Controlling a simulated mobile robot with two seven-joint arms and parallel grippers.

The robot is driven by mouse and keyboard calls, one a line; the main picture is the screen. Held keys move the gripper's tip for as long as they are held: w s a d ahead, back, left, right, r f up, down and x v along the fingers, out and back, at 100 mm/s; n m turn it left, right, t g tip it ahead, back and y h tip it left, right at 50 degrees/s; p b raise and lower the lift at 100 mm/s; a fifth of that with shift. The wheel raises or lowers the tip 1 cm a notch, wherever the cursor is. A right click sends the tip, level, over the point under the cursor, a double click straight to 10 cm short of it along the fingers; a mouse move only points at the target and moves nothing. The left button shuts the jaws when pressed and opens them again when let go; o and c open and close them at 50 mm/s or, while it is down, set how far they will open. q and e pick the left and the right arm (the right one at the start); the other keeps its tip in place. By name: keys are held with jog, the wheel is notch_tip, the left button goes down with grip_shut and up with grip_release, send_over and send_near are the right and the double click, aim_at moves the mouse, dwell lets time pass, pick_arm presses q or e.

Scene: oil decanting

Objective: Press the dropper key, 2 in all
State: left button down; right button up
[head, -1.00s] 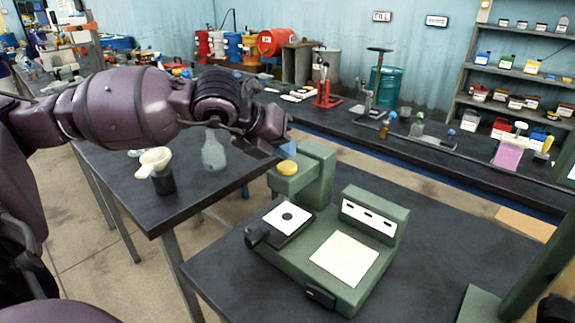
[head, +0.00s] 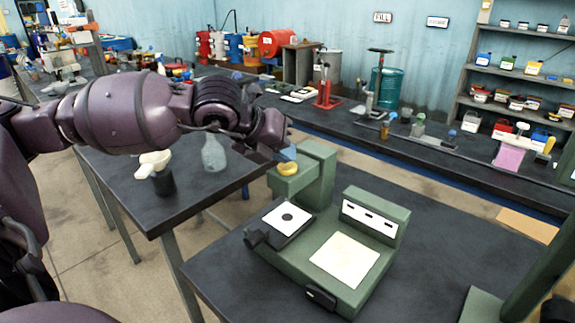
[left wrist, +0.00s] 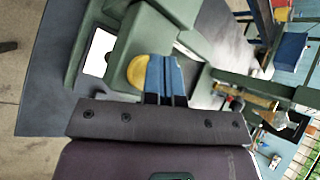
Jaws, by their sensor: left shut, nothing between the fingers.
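The dropper key is a round yellow button (head: 288,169) on the arm of the green dropper stand (head: 318,172). My left gripper (head: 286,155) is shut and empty, with its blue fingertips pointing down at the key. In the head view the fingertips cover the key's back part and seem to touch it. In the left wrist view the shut blue fingers (left wrist: 166,78) hide one side of the yellow key (left wrist: 137,72). How far the key is pressed I cannot tell. My right gripper is not in view.
Below the dropper arm is a plate with a white square and black dot (head: 287,218). A cream pad (head: 344,260) lies on the green base. A side table (head: 205,195) holds a glass flask (head: 213,152) and a dark jar with a pale funnel (head: 162,180).

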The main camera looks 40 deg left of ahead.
pick_arm(q)
jog(key=shift+f, duration=0.25)
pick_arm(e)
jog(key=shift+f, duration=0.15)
pick_arm(q)
jog(key=shift+r, duration=0.9)
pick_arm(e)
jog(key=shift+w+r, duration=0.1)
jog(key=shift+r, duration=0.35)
pick_arm(q)
jog(key=shift+r+p, duration=1.05)
jog(key=shift+r, duration=1.45)
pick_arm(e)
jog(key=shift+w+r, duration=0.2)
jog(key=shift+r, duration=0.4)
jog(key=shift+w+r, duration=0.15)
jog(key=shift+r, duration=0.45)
